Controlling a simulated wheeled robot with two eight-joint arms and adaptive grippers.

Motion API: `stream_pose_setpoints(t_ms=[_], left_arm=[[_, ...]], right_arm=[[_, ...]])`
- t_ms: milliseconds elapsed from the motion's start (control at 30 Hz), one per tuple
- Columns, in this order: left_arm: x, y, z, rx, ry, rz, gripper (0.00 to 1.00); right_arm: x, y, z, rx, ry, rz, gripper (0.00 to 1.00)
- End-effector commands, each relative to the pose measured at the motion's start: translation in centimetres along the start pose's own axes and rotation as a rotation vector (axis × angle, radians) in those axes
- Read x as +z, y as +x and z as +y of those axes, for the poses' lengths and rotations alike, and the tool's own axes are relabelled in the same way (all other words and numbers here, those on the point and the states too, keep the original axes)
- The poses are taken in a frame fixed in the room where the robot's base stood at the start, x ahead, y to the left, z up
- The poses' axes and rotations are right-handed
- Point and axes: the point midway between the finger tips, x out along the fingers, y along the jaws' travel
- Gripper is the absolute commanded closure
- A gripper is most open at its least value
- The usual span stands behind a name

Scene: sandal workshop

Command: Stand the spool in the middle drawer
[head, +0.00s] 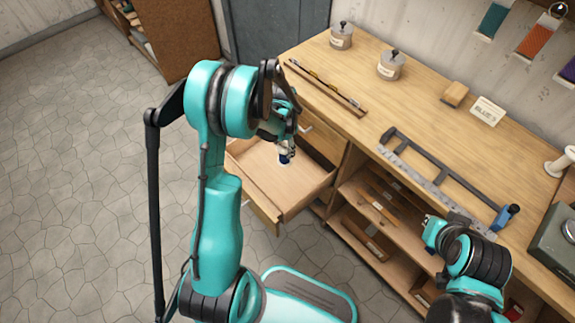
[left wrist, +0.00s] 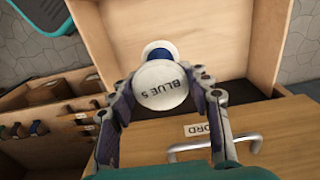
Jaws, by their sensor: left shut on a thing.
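The spool (left wrist: 160,85) has white flanges, the upper one marked "BLUE 5", and blue thread between them. My left gripper (left wrist: 163,92) is shut on it, with one finger on each side. In the head view the spool (head: 285,157) is upright or nearly so, inside the outline of the pulled-out middle drawer (head: 258,168). I cannot tell whether its lower flange touches the drawer floor. The drawer (left wrist: 265,40) is pale wood and otherwise looks empty.
A shut drawer with a metal handle (left wrist: 213,147) sits above the open one, and another lies below. Open shelves (head: 370,215) are to the right. The bench top (head: 395,100) holds two lidded pots, a long rod, a metal frame and a small sign.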

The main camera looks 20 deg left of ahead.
Motion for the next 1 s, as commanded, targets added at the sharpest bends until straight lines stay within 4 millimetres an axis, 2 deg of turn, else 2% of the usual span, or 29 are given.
stream_pose_setpoints(t_ms=[33,100,267,367,600,767,900,1000], left_arm=[[0.1,2.4,-1.8,0.001,0.043,0.000,0.80],[0.3,4.1,-3.5,0.001,0.107,-0.001,0.80],[0.7,6.3,-5.6,0.002,0.188,-0.001,0.80],[0.8,7.6,-5.8,0.002,0.202,-0.001,0.80],[0.7,12.1,-5.8,0.002,0.201,-0.001,0.80],[0.8,13.6,-5.8,0.002,0.200,-0.001,0.80],[0.7,15.7,-5.8,0.002,0.200,-0.001,0.80],[0.7,16.3,-5.8,0.001,0.200,-0.001,0.80]], right_arm=[[0.8,1.0,0.0,0.000,0.000,0.000,1.00],[1.1,1.5,0.0,0.000,0.000,0.000,1.00],[1.5,2.1,0.0,0.000,0.000,0.000,1.00],[1.8,2.5,0.0,0.000,0.000,0.000,1.00],[2.9,4.1,0.0,0.000,0.000,0.000,1.00],[3.2,4.5,0.0,0.000,0.000,0.000,1.00],[3.8,5.4,0.0,0.000,0.000,0.000,1.00],[3.9,5.5,0.0,0.000,0.000,0.000,1.00]])
